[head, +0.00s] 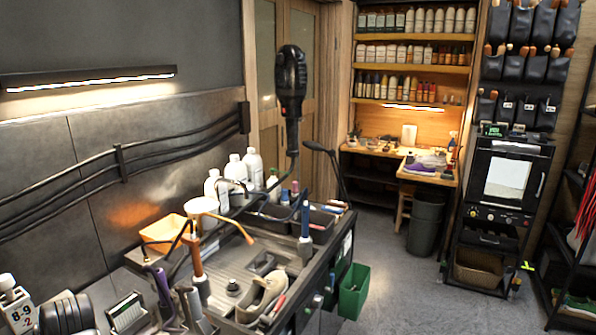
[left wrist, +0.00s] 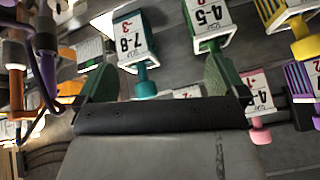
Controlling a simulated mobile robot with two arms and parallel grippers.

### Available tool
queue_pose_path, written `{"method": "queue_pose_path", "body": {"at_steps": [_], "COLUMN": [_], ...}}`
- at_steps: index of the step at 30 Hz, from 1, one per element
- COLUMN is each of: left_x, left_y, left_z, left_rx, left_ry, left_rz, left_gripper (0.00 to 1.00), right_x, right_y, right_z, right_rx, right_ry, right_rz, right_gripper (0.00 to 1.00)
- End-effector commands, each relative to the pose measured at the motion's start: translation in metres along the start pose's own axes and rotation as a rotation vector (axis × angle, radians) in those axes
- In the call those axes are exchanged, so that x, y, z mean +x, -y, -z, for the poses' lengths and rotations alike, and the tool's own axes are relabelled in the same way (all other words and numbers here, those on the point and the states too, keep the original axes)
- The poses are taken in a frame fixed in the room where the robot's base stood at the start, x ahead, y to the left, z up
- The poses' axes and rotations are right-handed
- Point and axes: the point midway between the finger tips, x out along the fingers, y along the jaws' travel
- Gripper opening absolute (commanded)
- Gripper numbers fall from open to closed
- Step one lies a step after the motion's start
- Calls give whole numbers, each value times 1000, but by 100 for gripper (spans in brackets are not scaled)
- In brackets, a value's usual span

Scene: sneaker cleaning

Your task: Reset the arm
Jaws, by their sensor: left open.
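My left gripper (left wrist: 155,82) shows in the left wrist view, with two green fingers spread well apart and nothing held between them. Beyond the fingers are size-labelled blocks: a teal one (left wrist: 128,42), a green one (left wrist: 207,20), a yellow one (left wrist: 287,15), a pink one (left wrist: 262,103) and a purple one (left wrist: 305,75). Their distance from the fingers is hard to tell. Neither gripper shows in the head view, and my right gripper is in no view.
The workbench holds a beige shoe (head: 262,298), white bottles (head: 237,170), an orange box (head: 163,233) and upright-handled tools (head: 195,250). A green bin (head: 354,290) and dark trash can (head: 426,222) stand right of it. Grey floor (head: 400,275) is open before the black cabinet (head: 501,190).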

Motion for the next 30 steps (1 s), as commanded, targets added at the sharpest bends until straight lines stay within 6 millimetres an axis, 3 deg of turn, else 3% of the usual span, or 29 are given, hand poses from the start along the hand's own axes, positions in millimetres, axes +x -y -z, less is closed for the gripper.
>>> {"method": "queue_pose_path", "body": {"at_steps": [7,15,21,30], "left_x": [-3,-34,-60,-95], "left_y": [1,0,6,21], "left_z": [-97,-222,-284,-354], "left_rx": [324,659,796,925], "left_ry": [-72,-23,44,148], "left_rz": [-81,-288,-416,-576], "left_gripper": [100,100,100,100], "right_x": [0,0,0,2], "right_y": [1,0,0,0], "right_z": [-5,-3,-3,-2], "right_rx": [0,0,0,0], "right_ry": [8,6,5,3], "right_rz": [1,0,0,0], "right_gripper": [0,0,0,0]}}
